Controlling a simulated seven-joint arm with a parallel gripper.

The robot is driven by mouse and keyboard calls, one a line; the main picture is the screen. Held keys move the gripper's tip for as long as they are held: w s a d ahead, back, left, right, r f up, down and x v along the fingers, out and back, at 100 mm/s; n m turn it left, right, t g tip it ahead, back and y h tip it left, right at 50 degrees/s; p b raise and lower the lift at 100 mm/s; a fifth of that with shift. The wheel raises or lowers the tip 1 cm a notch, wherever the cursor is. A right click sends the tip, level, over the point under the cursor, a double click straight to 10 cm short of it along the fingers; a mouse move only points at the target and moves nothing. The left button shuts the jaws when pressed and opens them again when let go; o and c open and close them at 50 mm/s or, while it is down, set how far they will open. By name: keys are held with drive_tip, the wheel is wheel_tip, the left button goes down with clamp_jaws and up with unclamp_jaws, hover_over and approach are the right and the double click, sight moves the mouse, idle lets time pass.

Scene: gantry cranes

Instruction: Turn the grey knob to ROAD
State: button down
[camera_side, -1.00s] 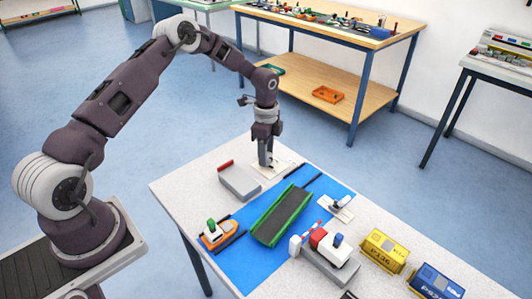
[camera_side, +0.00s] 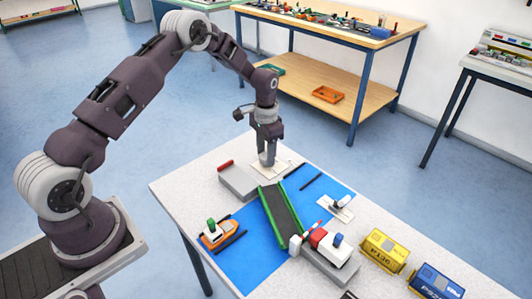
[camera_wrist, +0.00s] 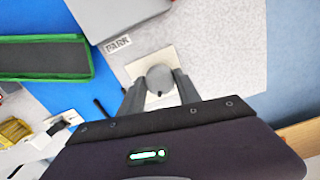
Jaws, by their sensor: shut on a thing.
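My gripper (camera_side: 267,160) points down at the far corner of the table, shut on the grey knob. In the wrist view the round knob (camera_wrist: 160,78) sits between the two fingers on a cream plate (camera_wrist: 138,65). A "PARK" label (camera_wrist: 118,44) lies beside the plate; I see no readable ROAD label. The green-edged bridge deck (camera_side: 281,210) lies over the blue strip, roughly in line between two grey blocks, the far one (camera_side: 238,182) and the near one (camera_side: 335,268). The deck also shows in the wrist view (camera_wrist: 45,57).
An orange boat (camera_side: 218,235) sits on the blue strip (camera_side: 250,262). A second small plate with a lever (camera_side: 340,206) is right of the deck. A red and white vehicle (camera_side: 328,243) stands on the near block. Yellow (camera_side: 384,250) and blue (camera_side: 436,283) containers stand at the right.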

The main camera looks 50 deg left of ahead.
drive_tip(key=n, duration=0.4)
drive_tip(key=shift+n, duration=0.4)
idle(0.4)
drive_tip(key=c, duration=0.9)
unclamp_jaws()
drive_tip(key=shift+o, duration=0.2)
wheel_tip(320, 180, up, 7)
drive_tip(key=shift+r, duration=0.1)
